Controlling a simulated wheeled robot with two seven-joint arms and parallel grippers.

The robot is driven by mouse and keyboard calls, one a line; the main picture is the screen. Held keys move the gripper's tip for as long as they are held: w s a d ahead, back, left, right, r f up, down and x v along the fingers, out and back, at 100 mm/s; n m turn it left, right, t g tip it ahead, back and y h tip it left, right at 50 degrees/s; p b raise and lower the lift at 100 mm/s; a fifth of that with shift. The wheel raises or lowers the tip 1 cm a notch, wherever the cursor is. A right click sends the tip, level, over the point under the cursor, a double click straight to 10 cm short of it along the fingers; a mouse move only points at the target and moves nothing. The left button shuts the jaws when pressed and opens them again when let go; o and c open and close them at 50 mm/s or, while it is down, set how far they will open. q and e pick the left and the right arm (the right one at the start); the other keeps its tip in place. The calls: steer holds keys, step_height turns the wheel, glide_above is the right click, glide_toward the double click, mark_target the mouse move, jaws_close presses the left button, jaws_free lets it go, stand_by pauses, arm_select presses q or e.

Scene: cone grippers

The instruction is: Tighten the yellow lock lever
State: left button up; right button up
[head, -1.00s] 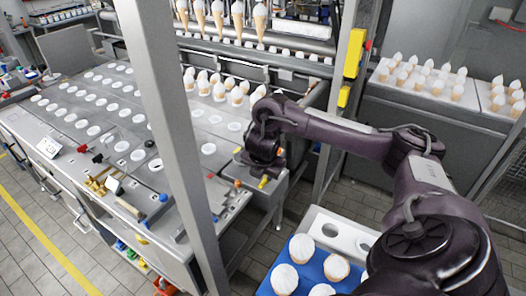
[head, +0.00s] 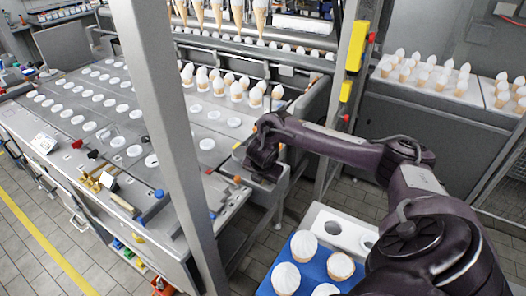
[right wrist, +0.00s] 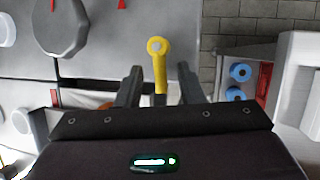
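The yellow lock lever (right wrist: 158,62) shows in the right wrist view, its round end up and its stem running down between my two fingers. My right gripper (right wrist: 161,84) is open, with one dark finger on each side of the lever and a visible gap on both sides. In the head view my right gripper (head: 262,172) is low over the end of the grey machine table (head: 270,190), and it hides the lever there. My left gripper is not in view.
An orange knob (head: 237,180) sits just left of the right gripper. A grey upright post (head: 168,120) stands left of the arm. A blue tray (head: 310,272) with filled cones is at the front, below my right arm.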

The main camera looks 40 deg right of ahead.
jaws_close()
